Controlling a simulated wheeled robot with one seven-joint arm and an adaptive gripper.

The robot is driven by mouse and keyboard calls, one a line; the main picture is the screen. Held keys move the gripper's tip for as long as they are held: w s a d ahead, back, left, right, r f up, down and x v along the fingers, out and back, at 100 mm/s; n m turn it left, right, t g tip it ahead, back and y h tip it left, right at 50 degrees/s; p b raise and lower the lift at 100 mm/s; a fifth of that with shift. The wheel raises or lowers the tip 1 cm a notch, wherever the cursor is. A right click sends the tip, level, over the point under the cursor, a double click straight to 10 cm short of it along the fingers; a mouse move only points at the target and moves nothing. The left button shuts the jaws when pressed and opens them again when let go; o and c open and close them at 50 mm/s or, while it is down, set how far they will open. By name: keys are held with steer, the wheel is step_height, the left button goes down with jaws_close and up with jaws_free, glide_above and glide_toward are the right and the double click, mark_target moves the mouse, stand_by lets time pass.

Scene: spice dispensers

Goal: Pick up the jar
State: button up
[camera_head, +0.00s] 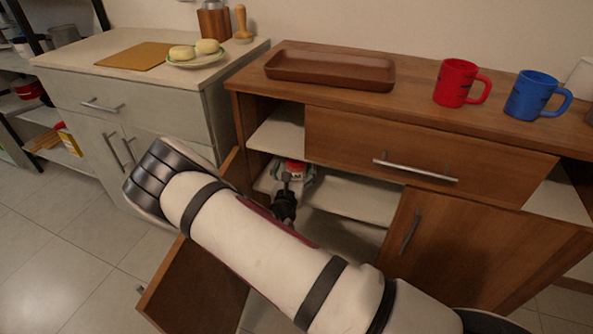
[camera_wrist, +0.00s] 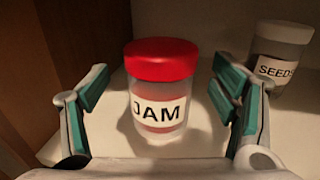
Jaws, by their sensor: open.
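The jam jar (camera_wrist: 158,95) has a red lid and a white label reading JAM. It stands upright on a pale shelf inside the open cabinet. Its red lid also shows small in the head view (camera_head: 295,166). My gripper (camera_wrist: 158,100) is open, with one finger on each side of the jar. There is a visible gap between each finger and the jar in the wrist view. In the head view my gripper (camera_head: 292,180) reaches into the cabinet, and my arm hides much of the opening.
A jar labelled SEEDS (camera_wrist: 278,60) stands behind and right of my right finger. The cabinet's brown side wall is close on the left. An open cabinet door (camera_head: 195,285) hangs below my arm. A brown tray (camera_head: 330,70), a red mug (camera_head: 455,82) and a blue mug (camera_head: 530,95) stand on top.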

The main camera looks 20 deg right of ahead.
steer(key=shift+b+x, duration=0.45)
steer(key=shift+x, duration=1.05)
steer(key=c, duration=1.5)
